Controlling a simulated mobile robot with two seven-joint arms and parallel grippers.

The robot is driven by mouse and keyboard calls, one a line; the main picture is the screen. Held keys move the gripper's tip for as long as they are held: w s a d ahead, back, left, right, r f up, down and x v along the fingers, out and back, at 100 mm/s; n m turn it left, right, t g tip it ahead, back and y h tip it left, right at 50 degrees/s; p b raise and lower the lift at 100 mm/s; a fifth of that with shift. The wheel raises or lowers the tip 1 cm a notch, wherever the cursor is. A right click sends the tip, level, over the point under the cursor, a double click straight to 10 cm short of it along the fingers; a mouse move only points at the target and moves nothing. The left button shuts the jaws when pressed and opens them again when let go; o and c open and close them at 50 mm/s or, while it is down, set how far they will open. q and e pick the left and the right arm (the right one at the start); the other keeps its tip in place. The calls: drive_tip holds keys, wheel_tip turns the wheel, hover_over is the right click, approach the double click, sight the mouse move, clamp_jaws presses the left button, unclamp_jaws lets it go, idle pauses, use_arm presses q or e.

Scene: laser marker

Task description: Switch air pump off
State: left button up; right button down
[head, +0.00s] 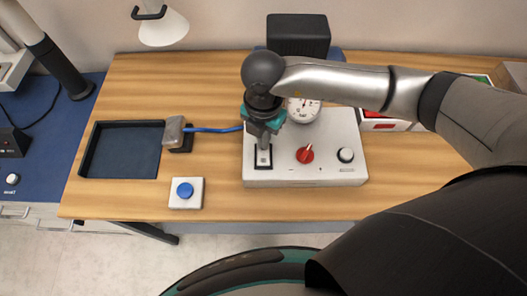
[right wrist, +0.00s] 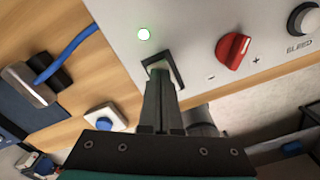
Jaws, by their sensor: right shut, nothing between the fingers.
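The air pump control box (head: 325,177) is a pale box on the wooden table. Its front has a switch in a black frame (head: 264,161), a red knob (head: 305,154) and a round black-and-white button (head: 345,155). My right gripper (head: 264,142) points down at the switch with its fingers together and empty. In the right wrist view the fingertips (right wrist: 160,72) overlap the black-framed switch (right wrist: 178,70) and hide part of it; I cannot tell whether they touch it. My left gripper is not in view.
A dial gauge (head: 303,108) stands behind the box, partly covered by my arm. A blue button on a white block (head: 185,193), a grey metal-headed tool with a blue hose (head: 174,129) and a dark tray (head: 97,150) are to the left.

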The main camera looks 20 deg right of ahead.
drive_tip(key=shift+f+b, duration=0.3)
drive_tip(key=shift+f, duration=0.15)
drive_tip(key=shift+r, duration=0.1)
wheel_tip(320, 180, up, 7)
drive_tip(key=p, duration=0.6)
drive_tip(key=shift+s, duration=0.1)
idle(0.7)
